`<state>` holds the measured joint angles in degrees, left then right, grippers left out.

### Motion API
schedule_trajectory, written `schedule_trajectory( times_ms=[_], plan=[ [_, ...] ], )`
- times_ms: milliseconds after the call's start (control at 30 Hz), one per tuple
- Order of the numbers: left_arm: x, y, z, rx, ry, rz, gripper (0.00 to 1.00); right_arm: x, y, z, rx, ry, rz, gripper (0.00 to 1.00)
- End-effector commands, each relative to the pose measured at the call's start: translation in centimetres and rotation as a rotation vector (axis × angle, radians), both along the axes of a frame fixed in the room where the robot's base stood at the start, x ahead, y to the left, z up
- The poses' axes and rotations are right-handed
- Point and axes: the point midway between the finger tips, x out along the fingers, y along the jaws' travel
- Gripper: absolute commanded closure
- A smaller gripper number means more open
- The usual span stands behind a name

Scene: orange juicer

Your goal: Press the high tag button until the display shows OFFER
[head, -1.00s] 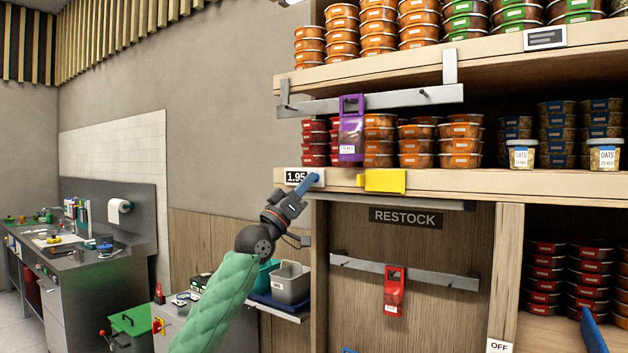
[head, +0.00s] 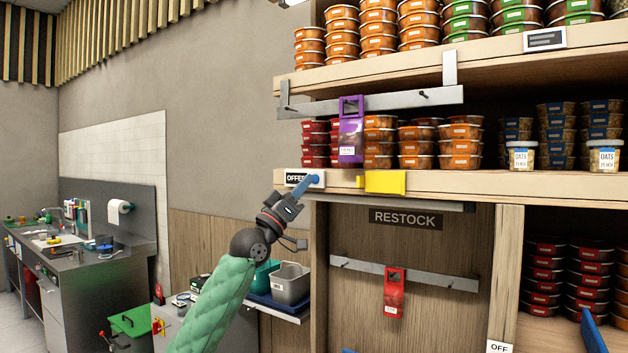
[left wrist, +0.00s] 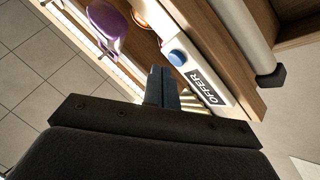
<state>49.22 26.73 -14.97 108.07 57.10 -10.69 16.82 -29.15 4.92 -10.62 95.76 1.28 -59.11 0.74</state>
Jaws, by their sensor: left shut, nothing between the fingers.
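The high tag (head: 293,178) is a small white label on the front edge of the middle shelf, at its left end. Its display reads OFFER. In the left wrist view the tag (left wrist: 218,103) also reads OFFER, with a round blue button (left wrist: 177,57) beside the display. My left gripper (head: 312,181) is shut and empty, with its blue fingertips raised at the right part of the tag. In the left wrist view the fingertips (left wrist: 161,72) are close to the button; I cannot tell whether they touch it. My right gripper is not in view.
A yellow holder (head: 384,181) sits on the shelf edge right of the tag. A purple tagged item (head: 351,130) hangs from a rail above. A red item (head: 394,292) hangs below the RESTOCK sign (head: 405,218). A lower tag (head: 499,347) reads OFF.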

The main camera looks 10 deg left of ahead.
Motion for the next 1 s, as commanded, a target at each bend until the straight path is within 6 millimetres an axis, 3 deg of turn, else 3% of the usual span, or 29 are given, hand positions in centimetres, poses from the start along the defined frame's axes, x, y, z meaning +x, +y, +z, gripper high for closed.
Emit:
schedule_trajectory(
  times_ms=[367,1000],
  plan=[
    [-0.3,0.1,0.0,0.001,0.000,0.001,1.00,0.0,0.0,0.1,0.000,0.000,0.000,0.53],
    [-4.6,1.7,0.0,0.000,-0.001,0.001,1.00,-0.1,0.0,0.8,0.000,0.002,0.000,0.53]
  ],
)
